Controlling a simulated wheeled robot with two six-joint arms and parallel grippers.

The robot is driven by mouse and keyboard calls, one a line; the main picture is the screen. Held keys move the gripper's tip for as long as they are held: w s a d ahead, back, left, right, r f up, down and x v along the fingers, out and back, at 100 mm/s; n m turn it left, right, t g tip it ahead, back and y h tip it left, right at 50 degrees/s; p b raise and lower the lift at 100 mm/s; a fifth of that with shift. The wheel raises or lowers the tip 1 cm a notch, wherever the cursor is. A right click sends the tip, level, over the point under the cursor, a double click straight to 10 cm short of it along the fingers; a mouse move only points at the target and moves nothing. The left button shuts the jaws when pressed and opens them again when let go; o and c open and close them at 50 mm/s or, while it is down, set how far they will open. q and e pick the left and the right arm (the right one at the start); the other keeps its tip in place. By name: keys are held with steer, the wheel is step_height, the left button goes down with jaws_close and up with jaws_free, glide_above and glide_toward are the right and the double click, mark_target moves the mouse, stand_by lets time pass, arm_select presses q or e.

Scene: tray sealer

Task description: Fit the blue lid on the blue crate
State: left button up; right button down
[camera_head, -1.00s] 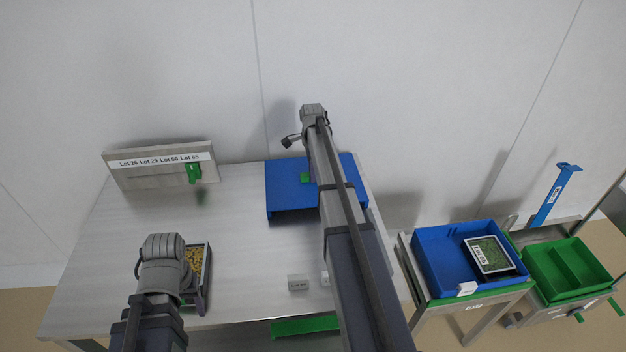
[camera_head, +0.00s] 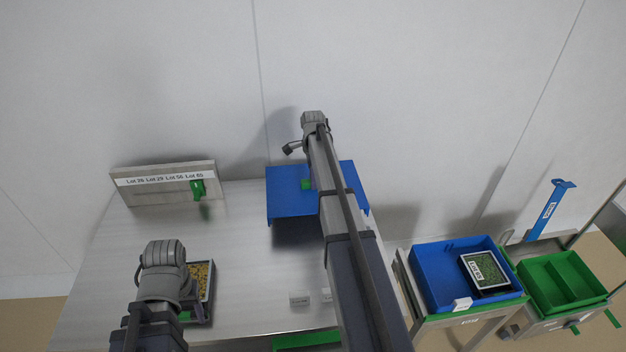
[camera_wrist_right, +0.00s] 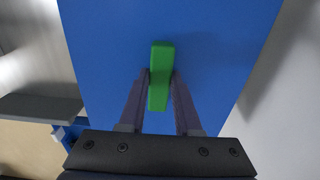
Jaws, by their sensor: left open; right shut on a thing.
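The blue lid (camera_head: 290,204) is a flat blue panel with a green handle (camera_head: 306,185), raised above the back of the steel table, its shadow below. My right gripper is shut on the green handle (camera_wrist_right: 160,75) in the right wrist view; in the head view my arm covers part of the lid. The blue crate (camera_head: 430,265) stands open on a stand at the right, apart from the lid. A dark tray with a green-filled, labelled top (camera_head: 484,270) lies inside it. My left gripper (camera_head: 192,306) is open beside a tray of yellow pieces (camera_head: 207,280), partly hidden by my wrist.
A steel rack with lot labels (camera_head: 165,180) and a green tag stands at the table's back left. A green bin (camera_head: 562,280) and a blue upright post (camera_head: 550,208) are right of the crate. The middle of the table (camera_head: 245,250) is clear.

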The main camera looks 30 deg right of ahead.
step_height(320, 180, up, 5)
steer(key=p, duration=0.3)
steer(key=shift+p, duration=0.4)
arm_select(q)
step_height(320, 180, up, 5)
steer(key=shift+f, duration=0.1)
steer(key=shift+c, duration=0.3)
arm_select(e)
steer(key=shift+f, duration=0.1)
